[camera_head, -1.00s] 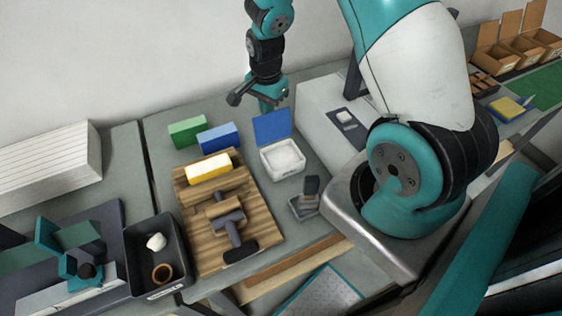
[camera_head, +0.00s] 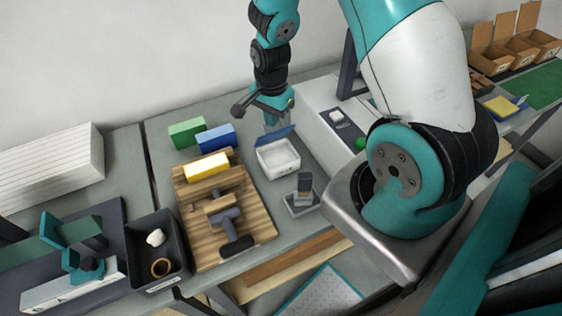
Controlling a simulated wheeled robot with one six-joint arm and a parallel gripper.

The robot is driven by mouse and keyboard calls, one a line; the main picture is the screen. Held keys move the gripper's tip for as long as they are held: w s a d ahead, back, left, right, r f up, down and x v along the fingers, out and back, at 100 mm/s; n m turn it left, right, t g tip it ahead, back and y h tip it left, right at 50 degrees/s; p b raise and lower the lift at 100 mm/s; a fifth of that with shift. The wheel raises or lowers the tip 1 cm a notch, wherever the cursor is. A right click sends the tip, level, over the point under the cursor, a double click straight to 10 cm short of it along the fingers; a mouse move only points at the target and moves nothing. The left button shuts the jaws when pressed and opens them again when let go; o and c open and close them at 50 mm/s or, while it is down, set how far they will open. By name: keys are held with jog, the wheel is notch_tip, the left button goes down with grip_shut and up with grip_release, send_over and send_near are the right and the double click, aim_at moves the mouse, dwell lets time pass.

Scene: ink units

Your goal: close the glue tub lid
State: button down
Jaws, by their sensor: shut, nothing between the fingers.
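The glue tub is a white open box (camera_head: 279,161) with white contents, standing on the grey bench right of the wooden board. Its blue lid (camera_head: 276,134) is hinged at the back edge and tilts up partway, seen at a steep angle. My gripper (camera_head: 275,119) is shut and empty, just behind and above the lid's top edge. Whether it touches the lid I cannot tell.
A wooden board (camera_head: 255,219) with a yellow block (camera_head: 207,166) and a dark-handled tool lies left of the tub. Green (camera_head: 187,132) and blue (camera_head: 216,137) blocks stand behind it. A small grey device (camera_head: 303,197) stands in front of the tub.

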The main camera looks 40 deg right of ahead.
jog(key=shift+w+d+f, duration=0.15)
jog(key=shift+w+f, duration=0.4)
jog(key=shift+f, duration=0.25)
jog(key=shift+w+g+p, duration=0.3)
jog(key=shift+w+p, duration=0.05)
jog(key=shift+p, duration=0.3)
notch_tip(320, 180, up, 7)
jog(key=p, duration=0.5)
